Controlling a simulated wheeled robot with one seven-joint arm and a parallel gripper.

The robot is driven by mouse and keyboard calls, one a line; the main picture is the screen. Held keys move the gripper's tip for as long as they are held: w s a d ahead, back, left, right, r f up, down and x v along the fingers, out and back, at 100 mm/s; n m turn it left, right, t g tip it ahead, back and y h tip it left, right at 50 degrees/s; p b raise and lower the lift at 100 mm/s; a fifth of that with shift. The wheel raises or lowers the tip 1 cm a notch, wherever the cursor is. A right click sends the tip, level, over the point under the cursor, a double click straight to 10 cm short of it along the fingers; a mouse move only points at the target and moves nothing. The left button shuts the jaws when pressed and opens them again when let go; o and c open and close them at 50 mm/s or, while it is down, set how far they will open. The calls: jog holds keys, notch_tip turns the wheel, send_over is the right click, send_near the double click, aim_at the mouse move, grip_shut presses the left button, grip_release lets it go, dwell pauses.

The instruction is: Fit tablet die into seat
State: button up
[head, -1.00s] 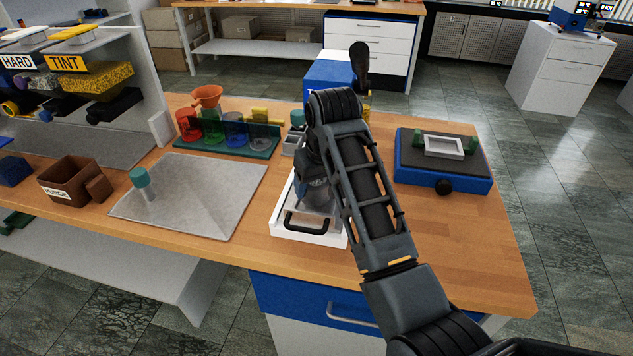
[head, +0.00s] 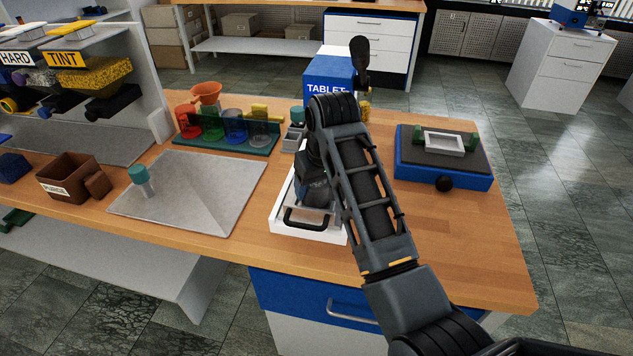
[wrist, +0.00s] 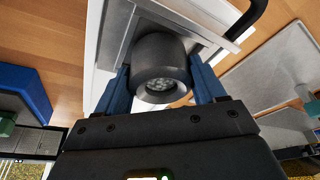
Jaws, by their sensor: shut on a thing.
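My gripper (wrist: 160,68) is shut on the tablet die (wrist: 162,50), a dark grey cylinder between its two blue fingers in the wrist view. The die's open end faces the wrist camera and shows pale, speckled contents. The die is over the white tray (wrist: 103,48) with a black handle. I cannot tell whether it touches the tray, and the seat is hidden behind it. In the head view my gripper (head: 314,192) is over the same white tray (head: 283,222), and my arm hides the die. The blue tablet press (head: 327,74) stands behind.
A brown purge bin (head: 68,182) is farther left. A green rack (head: 228,146) of coloured cups stands behind. A blue device (head: 440,165) sits right. The front right tabletop is clear.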

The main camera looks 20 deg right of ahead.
aim_at(321, 190)
jog(key=shift+f, duration=0.3)
jog(key=o, duration=1.5)
jog(key=shift+c, duration=0.2)
jog(key=shift+f, duration=0.1)
jog(key=b+v, duration=0.1)
jog(key=v, duration=0.7)
jog(key=shift+s+f, duration=0.1)
